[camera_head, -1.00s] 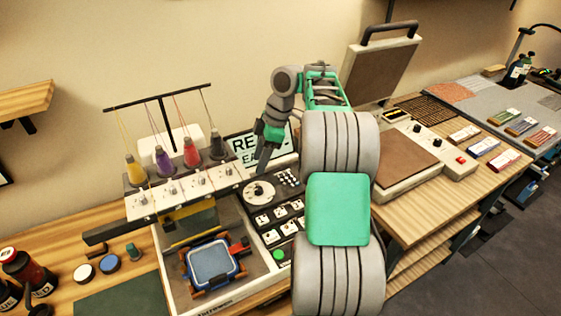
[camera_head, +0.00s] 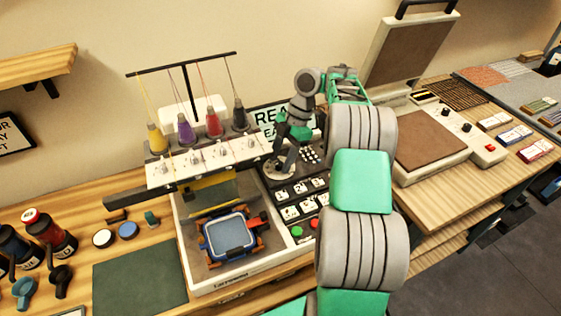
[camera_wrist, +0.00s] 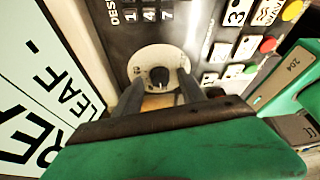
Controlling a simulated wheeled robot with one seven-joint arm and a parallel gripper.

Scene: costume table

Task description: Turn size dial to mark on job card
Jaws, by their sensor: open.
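The size dial (camera_wrist: 155,57) is a round pale disc with a dark central knob (camera_wrist: 159,76), set in the black control panel of the embroidery machine. The dial also shows in the head view (camera_head: 269,172), partly covered by my gripper. My gripper (camera_wrist: 160,93) is open, with one finger on each side of the knob in the wrist view; I cannot tell if they touch it. In the head view my gripper (camera_head: 280,166) points down at the dial. A pale card with large lettering (camera_head: 268,117) stands behind the panel; I cannot tell whether it is the job card.
Several panel buttons (camera_head: 289,213) lie close beside the dial. Thread spools (camera_head: 212,125) on the machine stand to its left. A hoop in a blue frame (camera_head: 228,236) sits in front. A heat press (camera_head: 425,140) stands to the right.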

